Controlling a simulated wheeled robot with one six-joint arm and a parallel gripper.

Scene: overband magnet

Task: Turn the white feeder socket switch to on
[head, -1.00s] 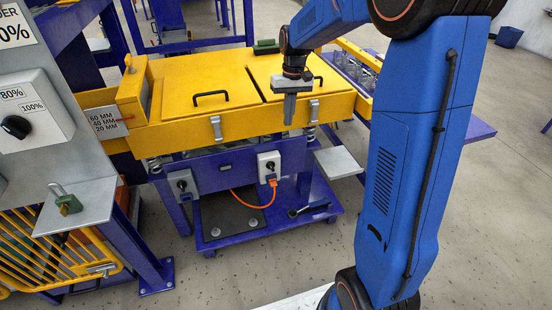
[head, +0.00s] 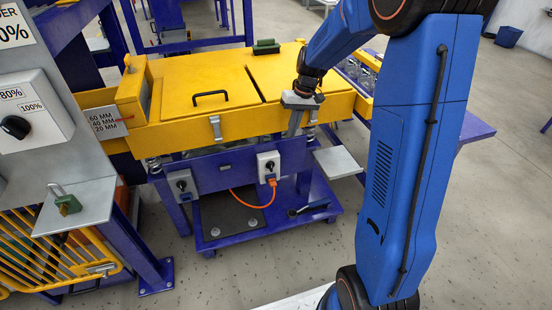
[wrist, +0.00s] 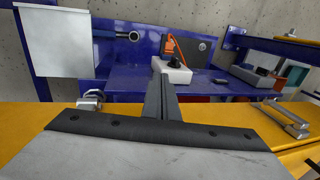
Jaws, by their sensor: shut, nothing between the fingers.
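The white socket box (head: 268,165) with a dark switch on its face sits on the blue beam under the yellow machine. An orange plug (head: 272,182) and cable come out at its lower edge. The same white box (wrist: 176,74) shows beyond my fingers in the wrist view, with its dark knob (wrist: 175,62) and the orange plug. The switch's setting is too small to tell. My gripper (head: 293,130) is shut and empty, in front of the yellow machine's right part, right of and above the box. Its fingers (wrist: 160,84) point towards the box, apparently apart from it.
Another box with a black knob (head: 182,184) is on the beam further left. A grey plate (head: 336,162) juts out right of my gripper. Yellow lids with latches (head: 215,127) lie above. A blue lower shelf (head: 290,222) carries a black-handled tool.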

